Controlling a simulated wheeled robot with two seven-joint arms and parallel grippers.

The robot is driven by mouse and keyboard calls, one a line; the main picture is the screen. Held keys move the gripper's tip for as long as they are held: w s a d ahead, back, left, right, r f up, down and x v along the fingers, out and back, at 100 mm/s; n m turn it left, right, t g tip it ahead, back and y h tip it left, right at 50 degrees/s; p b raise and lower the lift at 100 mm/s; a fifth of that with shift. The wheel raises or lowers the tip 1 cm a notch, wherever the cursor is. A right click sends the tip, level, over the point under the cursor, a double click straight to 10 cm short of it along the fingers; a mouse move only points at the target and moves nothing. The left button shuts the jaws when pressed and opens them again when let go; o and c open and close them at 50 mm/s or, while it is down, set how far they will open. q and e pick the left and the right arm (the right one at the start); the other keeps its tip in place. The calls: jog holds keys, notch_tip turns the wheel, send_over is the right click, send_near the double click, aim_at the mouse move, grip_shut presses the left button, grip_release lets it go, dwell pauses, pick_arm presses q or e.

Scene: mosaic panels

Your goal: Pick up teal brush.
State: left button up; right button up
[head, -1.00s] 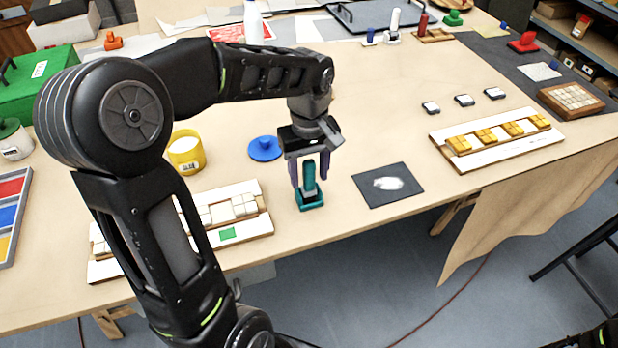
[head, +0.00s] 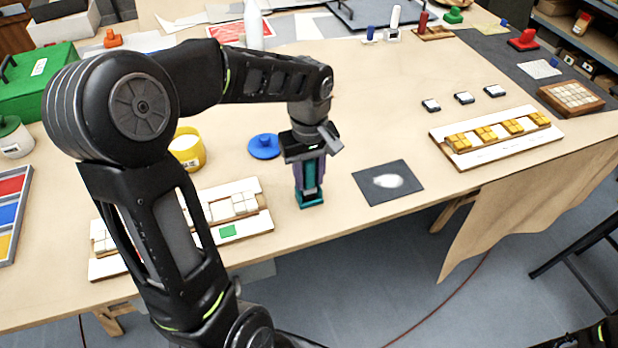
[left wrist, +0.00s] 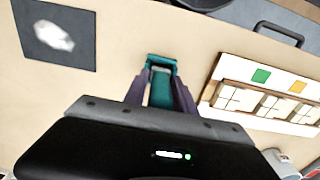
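The teal brush (head: 310,198) stands upright on the table near its front edge, between a white tile panel and a dark mat. My left gripper (head: 309,186) points down over it with its purple fingers on both sides of the handle, closed against it. In the left wrist view the brush's teal base (left wrist: 161,62) shows beyond the fingertips, with the handle between the fingers. The base appears to rest on the table. My right gripper is out of view; only a dark part of my right arm shows at the lower right corner.
The dark mat (head: 408,192) with a white patch lies right of the brush. A panel with white tiles and a green tile (head: 228,231) lies left. A blue round lid (head: 264,150) and a yellow pot (head: 187,158) stand behind. A panel with yellow tiles (head: 470,160) lies further right.

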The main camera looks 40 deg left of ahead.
pick_arm(q)
grip_shut()
dwell(0.4)
notch_tip(320, 180, up, 10)
jog(key=shift+b, duration=0.5)
dwell(0.4)
